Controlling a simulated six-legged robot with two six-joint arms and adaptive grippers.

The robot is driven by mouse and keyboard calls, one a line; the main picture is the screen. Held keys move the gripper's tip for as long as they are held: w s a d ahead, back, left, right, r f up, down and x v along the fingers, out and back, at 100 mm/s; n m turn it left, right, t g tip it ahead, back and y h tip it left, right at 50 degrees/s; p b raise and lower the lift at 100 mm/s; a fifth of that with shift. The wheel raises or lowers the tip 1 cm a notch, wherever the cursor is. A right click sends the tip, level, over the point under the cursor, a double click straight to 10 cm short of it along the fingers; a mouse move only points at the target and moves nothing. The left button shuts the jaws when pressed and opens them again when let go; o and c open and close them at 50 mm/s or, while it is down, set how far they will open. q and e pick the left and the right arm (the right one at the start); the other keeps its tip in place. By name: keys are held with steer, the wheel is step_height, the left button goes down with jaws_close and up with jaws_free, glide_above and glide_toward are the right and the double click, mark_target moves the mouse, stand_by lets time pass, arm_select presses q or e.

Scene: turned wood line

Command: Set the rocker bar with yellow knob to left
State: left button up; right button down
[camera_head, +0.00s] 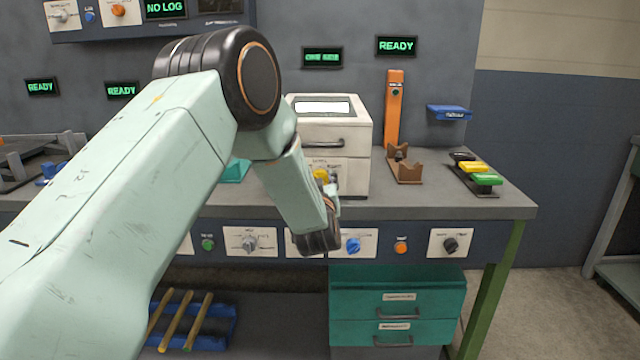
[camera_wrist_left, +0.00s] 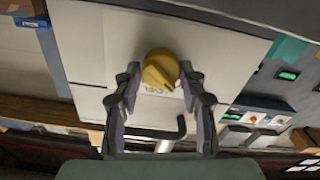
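The yellow knob (camera_wrist_left: 160,68) is on the front of a white cabinet (camera_head: 345,130). In the head view the knob (camera_head: 320,174) is partly hidden by my left arm and gripper. In the left wrist view it is round with a raised ridge, with a small printed label beside it. My left gripper (camera_wrist_left: 160,82) is open, with one finger on each side of the knob. The right finger looks very close to it; I cannot tell whether it touches. The bar's setting cannot be read clearly. My right gripper is not in view.
A dark bar handle (camera_wrist_left: 180,127) is close to the right finger in the wrist view. The bench front has several dials and buttons, including a blue knob (camera_head: 353,245). A brown cradle (camera_head: 405,170) and a rack of coloured blocks (camera_head: 478,175) stand to the right.

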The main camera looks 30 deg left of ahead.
arm_select(q)
steer(key=o, duration=0.3)
steer(key=shift+s, duration=0.1)
steer(key=shift+o, duration=0.2)
steer(key=shift+f, duration=0.15)
steer(key=v, duration=1.2)
